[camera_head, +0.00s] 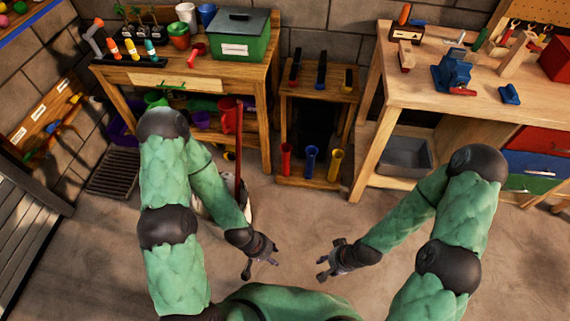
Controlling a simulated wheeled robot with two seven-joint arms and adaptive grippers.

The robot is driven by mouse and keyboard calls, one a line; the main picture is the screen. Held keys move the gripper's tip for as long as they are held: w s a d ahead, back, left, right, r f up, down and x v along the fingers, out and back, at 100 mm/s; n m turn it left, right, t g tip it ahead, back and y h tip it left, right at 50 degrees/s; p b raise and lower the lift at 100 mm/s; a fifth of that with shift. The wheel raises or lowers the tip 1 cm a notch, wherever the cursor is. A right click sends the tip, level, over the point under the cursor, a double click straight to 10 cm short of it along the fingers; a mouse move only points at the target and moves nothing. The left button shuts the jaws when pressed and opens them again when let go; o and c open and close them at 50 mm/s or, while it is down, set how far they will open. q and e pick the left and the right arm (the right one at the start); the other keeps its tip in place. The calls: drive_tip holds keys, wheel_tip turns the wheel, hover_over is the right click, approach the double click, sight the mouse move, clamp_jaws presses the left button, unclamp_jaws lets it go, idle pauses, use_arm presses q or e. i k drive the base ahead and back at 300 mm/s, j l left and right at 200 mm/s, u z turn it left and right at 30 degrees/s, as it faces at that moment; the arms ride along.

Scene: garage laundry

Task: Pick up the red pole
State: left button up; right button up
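A thin red pole (238,155) stands nearly upright left of centre, in front of the left workbench. Its lower part passes behind my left forearm, near a whitish object (208,207) on the floor that is mostly hidden by my arm. My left gripper (261,267) is open and empty, in front of and below the pole, apart from it. My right gripper (326,264) is open and empty, to the right of my left one and further from the pole.
A wooden rack (318,93) has a red cup (286,160), a blue cup (311,161) and a yellow cup (335,164) at its base. The left workbench (180,78) and right workbench (400,95) flank it. The floor (300,215) before the rack is clear.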

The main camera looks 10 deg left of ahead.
sight(240, 102)
drive_tip(key=i, duration=0.45)
drive_tip(key=i+l+u, duration=0.15)
drive_tip(key=i, duration=0.3)
